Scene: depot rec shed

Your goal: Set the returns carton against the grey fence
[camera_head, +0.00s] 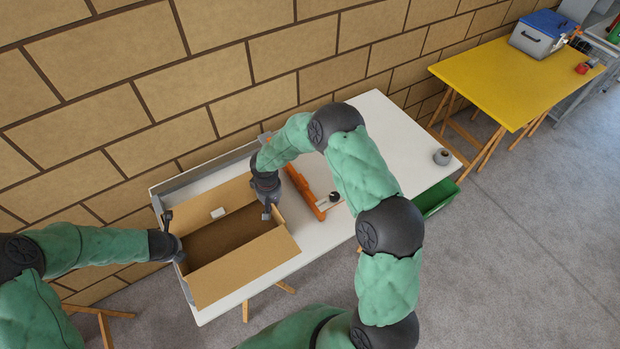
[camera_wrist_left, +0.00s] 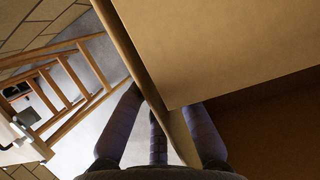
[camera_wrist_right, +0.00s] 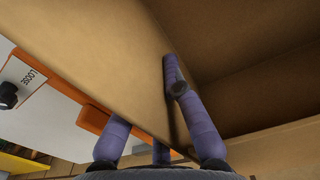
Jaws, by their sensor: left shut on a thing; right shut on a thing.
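The returns carton (camera_head: 245,268) is an open brown box with its flaps spread, at the left end of the white table. My left gripper (camera_head: 172,234) is shut on its left end wall; the left wrist view shows that wall between the fingers (camera_wrist_left: 168,120). My right gripper (camera_head: 267,200) is shut on the opposite end wall, also between the fingers in the right wrist view (camera_wrist_right: 150,125). The grey fence (camera_head: 208,170) runs along the table's back edge by the wall. A strip of white table shows between fence and carton. Whether the carton touches the table is unclear.
An orange bar (camera_head: 303,190) with a white plate and black knob stands just right of the carton. The white table (camera_head: 385,125) is clear further right, except a grey round object (camera_head: 442,157). A green bin (camera_head: 437,197) is beside it. A yellow table (camera_head: 490,80) stands beyond.

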